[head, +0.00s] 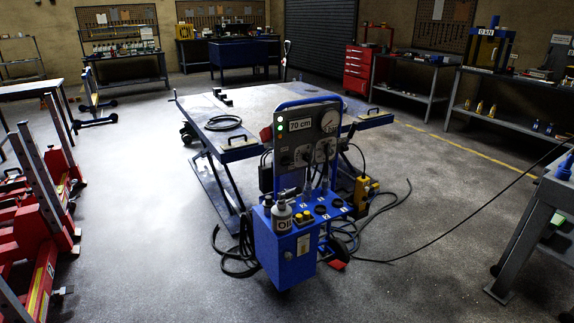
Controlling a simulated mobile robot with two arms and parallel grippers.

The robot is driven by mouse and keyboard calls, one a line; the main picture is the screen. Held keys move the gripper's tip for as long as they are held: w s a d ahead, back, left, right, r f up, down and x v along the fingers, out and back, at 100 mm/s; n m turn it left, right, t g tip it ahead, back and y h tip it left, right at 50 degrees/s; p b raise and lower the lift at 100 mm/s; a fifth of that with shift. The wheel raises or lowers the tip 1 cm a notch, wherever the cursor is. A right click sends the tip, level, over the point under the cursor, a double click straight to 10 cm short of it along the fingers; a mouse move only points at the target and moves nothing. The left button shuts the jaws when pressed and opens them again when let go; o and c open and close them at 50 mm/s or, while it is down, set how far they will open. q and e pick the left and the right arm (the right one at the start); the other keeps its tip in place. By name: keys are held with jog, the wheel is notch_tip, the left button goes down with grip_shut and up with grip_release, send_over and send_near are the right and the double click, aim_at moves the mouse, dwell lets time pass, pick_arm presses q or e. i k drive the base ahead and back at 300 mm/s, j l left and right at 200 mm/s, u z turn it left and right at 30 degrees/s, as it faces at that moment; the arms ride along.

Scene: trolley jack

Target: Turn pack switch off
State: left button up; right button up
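The blue wheeled pack (265,245) stands upright in the middle of the view, in front of a lift table. Its dark upper panel (322,120) carries a label reading 70 cm, a round white gauge (328,116) and small green lights (280,127) at its left edge, which are lit. Levers and hoses show below the panel. A white oil bottle (282,215) and yellow parts stand on the pack's deck. Which small control is the pack switch is too small to tell. Neither of my grippers is in view.
The blue lift table (232,147) stands close behind the pack. Hoses and a dark cable (440,240) lie on the floor around and right of it. Red lifting equipment (40,200) is at left, a grey bench (530,220) at right. Floor in front of the pack is mostly clear.

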aim_at(285, 160)
jog(key=i+j, duration=0.2)
jog(key=i, duration=0.25)
jog(key=i+j+z, duration=0.15)
jog(key=i, duration=0.35)
jog(key=i+j, duration=0.35)
jog(key=i+z, duration=0.05)
jog(key=i, duration=0.05)
